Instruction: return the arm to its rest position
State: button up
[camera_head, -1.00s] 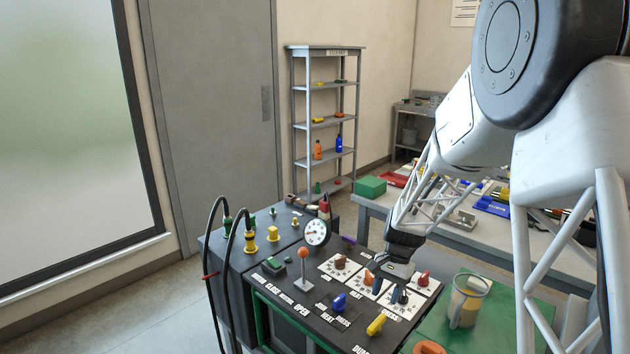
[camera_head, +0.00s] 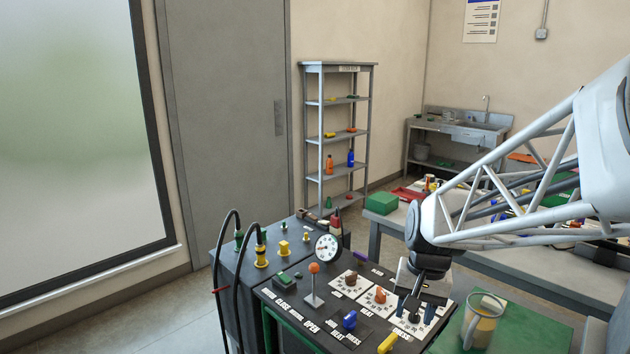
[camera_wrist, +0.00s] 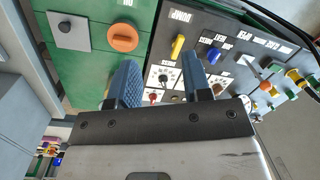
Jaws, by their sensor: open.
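My gripper (camera_head: 416,308) is above the right part of the black control panel (camera_head: 282,298), pointing down, its two blue-padded fingers apart with nothing between them. In the wrist view my gripper (camera_wrist: 162,80) is open, with white dial plates of the panel showing between and beyond the fingers. My arm reaches in from the right edge of the head view, its lattice link stretched across the workbench. One dark knob (camera_head: 414,317) shows just below the fingers; whether they touch it I cannot tell.
The panel carries an orange-topped lever (camera_head: 314,270), a gauge (camera_head: 328,248), a blue knob (camera_head: 349,320) and a yellow handle (camera_head: 388,342). A workbench (camera_head: 385,222) with clutter lies behind my arm. Black hoses (camera_head: 217,265) rise at left.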

jog(key=s+r+n+t, duration=0.1)
jog(key=s+r, duration=0.1)
jog(key=s, duration=0.6)
jog(key=s+r+n+t+h, duration=0.1)
jog(key=s+r+n+t, duration=0.1)
jog(key=s, duration=0.7)
jog(key=shift+s+a+r+n, duration=0.2)
jog(key=shift+a+r+n, duration=0.1)
jog(key=shift+a+r, duration=0.05)
jog(key=shift+w, duration=0.1)
dwell(1.0)
jog(key=w+f+m+g, duration=0.1)
jog(key=w+f+m, duration=0.2)
jog(key=w+f, duration=0.3)
jog(key=w+f+m, duration=0.2)
jog(key=w+f, duration=0.5)
jog(key=w, duration=0.7)
jog(key=w+d+f+m+g, duration=0.1)
jog(key=w+f+m, duration=0.2)
jog(key=w+f, duration=0.3)
jog(key=shift+w+f+m+g, duration=0.15)
jog(key=shift+w+f, duration=0.05)
jog(key=shift+w, duration=0.95)
jog(key=shift+w+f+m+g, duration=0.15)
jog(key=shift+w, duration=0.95)
jog(key=shift+w+f, duration=0.4)
jog(key=shift+f, duration=0.15)
